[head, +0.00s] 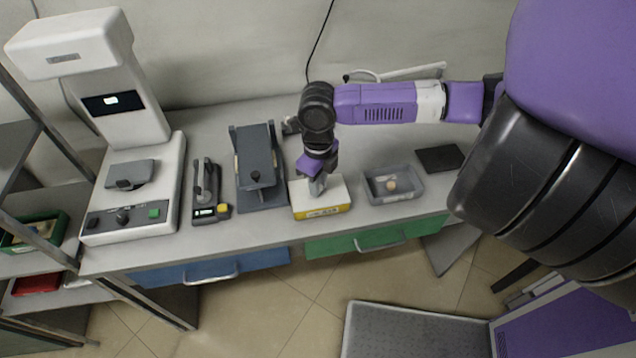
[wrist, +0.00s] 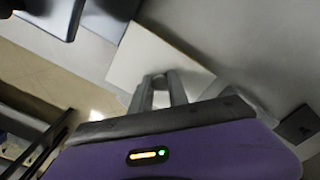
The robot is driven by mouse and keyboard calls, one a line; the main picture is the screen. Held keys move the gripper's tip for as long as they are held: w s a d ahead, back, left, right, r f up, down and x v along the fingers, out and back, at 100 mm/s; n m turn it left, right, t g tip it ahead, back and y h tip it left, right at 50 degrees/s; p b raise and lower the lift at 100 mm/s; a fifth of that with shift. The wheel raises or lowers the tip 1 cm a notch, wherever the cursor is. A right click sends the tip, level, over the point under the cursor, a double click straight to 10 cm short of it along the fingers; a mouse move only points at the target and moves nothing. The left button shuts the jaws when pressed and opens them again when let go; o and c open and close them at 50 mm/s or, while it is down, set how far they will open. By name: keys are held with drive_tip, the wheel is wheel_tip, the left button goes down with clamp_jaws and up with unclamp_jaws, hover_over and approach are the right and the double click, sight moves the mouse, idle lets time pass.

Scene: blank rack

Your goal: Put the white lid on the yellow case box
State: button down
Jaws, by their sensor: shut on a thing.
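The yellow case box (head: 322,213) stands near the front edge of the bench, its yellow front side with a pale label showing. The white lid (head: 336,193) lies over its top in the head view; I cannot tell whether it is fully seated or slightly above. My gripper (head: 317,188) points down at the lid from above and is shut on it. In the wrist view the lid (wrist: 145,58) is a plain white panel beyond the two close fingers of my gripper (wrist: 163,78). The fingers hide part of the lid, and the box's inside is hidden.
A grey tray (head: 412,194) with a small beige piece stands just right of the box. A dark flat pad (head: 440,158) lies farther right. A grey fixture (head: 258,165) is close on the left, then a small handled device (head: 207,190) and a large white machine (head: 140,190).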

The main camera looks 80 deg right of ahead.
drive_tip(key=c, duration=1.2)
unclamp_jaws()
wheel_tip(320, 180, up, 8)
drive_tip(key=shift+f+b, duration=0.15)
drive_tip(key=shift+b, duration=0.25)
